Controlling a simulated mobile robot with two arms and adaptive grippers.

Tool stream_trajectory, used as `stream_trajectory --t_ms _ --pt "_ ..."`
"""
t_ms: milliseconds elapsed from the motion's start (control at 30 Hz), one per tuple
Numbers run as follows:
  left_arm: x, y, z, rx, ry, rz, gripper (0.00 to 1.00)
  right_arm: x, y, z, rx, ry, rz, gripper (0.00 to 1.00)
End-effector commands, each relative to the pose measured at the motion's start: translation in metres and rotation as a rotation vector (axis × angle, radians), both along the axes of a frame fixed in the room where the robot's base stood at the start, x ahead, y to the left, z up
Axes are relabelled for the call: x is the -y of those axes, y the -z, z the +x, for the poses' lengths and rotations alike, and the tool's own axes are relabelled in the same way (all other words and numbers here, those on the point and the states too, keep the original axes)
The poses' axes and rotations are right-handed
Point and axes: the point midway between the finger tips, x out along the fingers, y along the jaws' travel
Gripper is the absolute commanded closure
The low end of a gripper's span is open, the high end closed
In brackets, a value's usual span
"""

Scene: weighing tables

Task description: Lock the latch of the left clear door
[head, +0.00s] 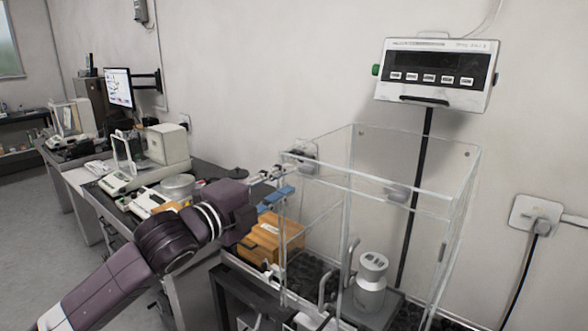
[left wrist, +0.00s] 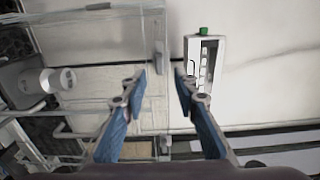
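The clear box (head: 416,183) stands on the dark table, with transparent walls and doors. Its edge also shows in the left wrist view (left wrist: 167,22). My left gripper (head: 286,184) is at the upper left side of the box. In the left wrist view my left gripper (left wrist: 162,80) is open, its blue fingers apart with nothing held between the tips. A small grey piece (left wrist: 159,60) on the clear panel edge, possibly the latch, lies just beyond the fingertips. I cannot tell whether it is locked. My right gripper is not in view.
A metal cylinder (head: 371,280) stands inside the box; it shows at left in the wrist view (left wrist: 46,82). An orange case (head: 268,238) sits left of the box. A display unit (head: 436,75) on a pole stands behind. A wall socket (head: 536,214) is at right.

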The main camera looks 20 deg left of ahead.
Motion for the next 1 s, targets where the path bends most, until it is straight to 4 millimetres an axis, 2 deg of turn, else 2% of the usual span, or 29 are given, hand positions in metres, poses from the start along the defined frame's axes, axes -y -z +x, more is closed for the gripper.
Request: stream_trajectory --t_ms 133,300,467,700,1000 --pt "0.009 -0.004 0.024 -0.001 0.000 -0.007 0.72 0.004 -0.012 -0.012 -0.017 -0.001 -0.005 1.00" --pt "0.016 -0.003 0.045 0.000 -0.001 -0.005 0.72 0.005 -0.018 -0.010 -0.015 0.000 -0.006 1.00" --pt "0.020 -0.001 0.054 -0.001 0.000 -0.003 0.72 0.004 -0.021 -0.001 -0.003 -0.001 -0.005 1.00" --pt "0.020 0.000 0.055 -0.001 -0.001 -0.002 0.72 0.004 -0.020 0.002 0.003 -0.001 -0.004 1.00" --pt "0.020 0.000 0.055 -0.001 -0.001 -0.003 1.00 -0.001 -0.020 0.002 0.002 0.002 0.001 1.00"
